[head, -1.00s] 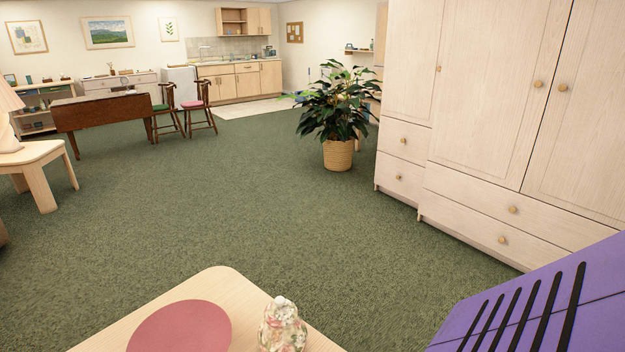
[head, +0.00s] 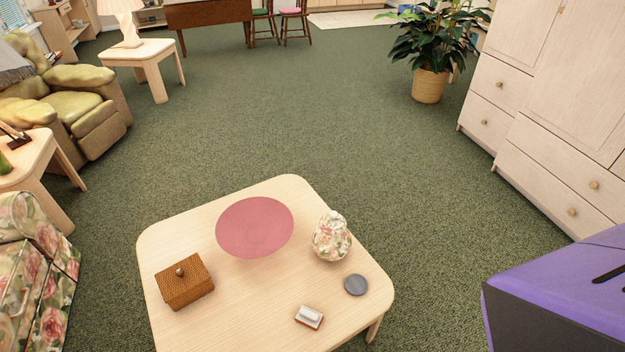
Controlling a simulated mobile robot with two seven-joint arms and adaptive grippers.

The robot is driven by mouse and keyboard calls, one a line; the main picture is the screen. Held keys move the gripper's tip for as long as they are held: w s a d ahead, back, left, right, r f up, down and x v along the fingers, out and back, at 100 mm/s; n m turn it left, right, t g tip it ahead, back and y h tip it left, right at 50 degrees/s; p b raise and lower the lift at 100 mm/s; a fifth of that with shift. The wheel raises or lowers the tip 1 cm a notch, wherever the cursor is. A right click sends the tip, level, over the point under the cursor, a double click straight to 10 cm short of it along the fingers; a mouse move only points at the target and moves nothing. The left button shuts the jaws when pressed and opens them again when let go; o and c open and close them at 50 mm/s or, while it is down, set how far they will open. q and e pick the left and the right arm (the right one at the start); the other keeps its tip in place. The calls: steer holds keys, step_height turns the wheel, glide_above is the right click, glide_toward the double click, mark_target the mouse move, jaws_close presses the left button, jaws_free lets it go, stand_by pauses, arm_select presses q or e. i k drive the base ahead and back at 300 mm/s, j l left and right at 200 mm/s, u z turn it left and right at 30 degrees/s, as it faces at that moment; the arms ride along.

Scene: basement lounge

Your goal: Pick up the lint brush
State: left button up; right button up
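The lint brush seems to be the small white-topped object with a reddish-brown edge (head: 309,317) lying near the front edge of the light wooden coffee table (head: 230,325). It is small in the head view, so its details are hard to make out. Neither of my grippers is in view, and nothing touches the brush.
The table also holds a pink round plate or mat (head: 255,227), a floral jar (head: 331,238), a dark grey disc (head: 355,285) and a woven lidded box (head: 185,282). An armchair (head: 75,105) stands at left, wardrobes (head: 560,110) at right.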

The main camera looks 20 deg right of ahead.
mark_target(310, 318)
steer(key=k+z, duration=0.1)
steer(key=z, duration=0.2)
steer(key=k+l+z, duration=0.1)
steer(key=z, duration=0.2)
steer(key=l+u, duration=0.45)
steer(key=l, duration=0.25)
steer(key=k+l+u, duration=0.1)
steer(key=l+u, duration=0.35)
steer(key=l, duration=0.25)
steer(key=l+u, duration=0.25)
steer(key=l, duration=0.2)
steer(key=l+u, duration=0.3)
steer(key=l, duration=0.2)
steer(key=j, duration=0.25)
steer(key=i+j, duration=0.15)
steer(key=i+j+z, duration=0.2)
steer(key=j, duration=0.3)
steer(key=j+z, duration=0.2)
steer(key=j, duration=0.35)
steer(key=z, duration=1.15)
